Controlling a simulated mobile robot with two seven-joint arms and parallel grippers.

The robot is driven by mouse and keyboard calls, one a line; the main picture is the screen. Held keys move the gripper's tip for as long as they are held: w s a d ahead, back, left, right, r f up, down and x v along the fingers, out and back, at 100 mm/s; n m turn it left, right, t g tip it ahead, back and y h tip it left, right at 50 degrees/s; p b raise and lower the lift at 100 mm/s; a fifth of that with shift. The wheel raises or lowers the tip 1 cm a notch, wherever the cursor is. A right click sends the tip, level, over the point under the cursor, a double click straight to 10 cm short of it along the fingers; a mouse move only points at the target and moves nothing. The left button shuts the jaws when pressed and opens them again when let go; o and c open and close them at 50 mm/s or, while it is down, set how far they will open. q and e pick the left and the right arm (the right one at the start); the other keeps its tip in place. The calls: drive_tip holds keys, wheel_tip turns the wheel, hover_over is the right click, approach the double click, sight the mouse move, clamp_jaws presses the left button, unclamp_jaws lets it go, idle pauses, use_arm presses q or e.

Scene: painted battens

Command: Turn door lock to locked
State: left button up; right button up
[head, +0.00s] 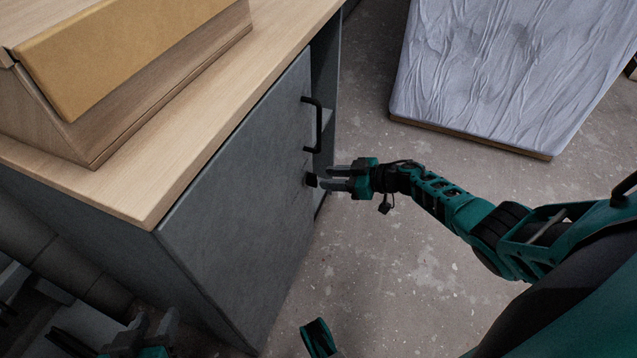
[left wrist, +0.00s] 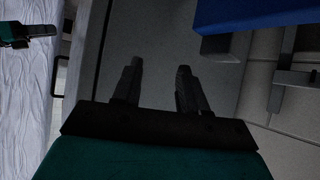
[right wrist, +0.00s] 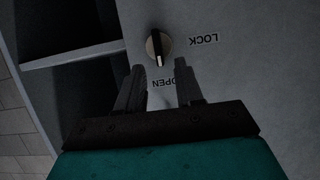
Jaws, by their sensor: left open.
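In the head view the knob (head: 311,180) is small and dark below the door handle. My right gripper (head: 326,176) is open in front of the knob, its fingertips (right wrist: 159,68) apart with nothing between them. My left gripper (head: 152,322) is open and empty at the lower left.
A black bar handle (head: 318,125) sticks out above the knob. A shelved opening (right wrist: 65,47) shows beside the door edge. The wooden worktop (head: 160,165) carries a slanted wooden box (head: 130,55). A plastic-wrapped slab (head: 510,70) lies at the back right. The concrete floor between is clear.

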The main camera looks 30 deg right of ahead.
sight(312, 180)
drive_tip(key=shift+b+x, duration=0.8)
drive_tip(key=shift+x, duration=1.4)
drive_tip(key=shift+c, duration=0.2)
clamp_jaws()
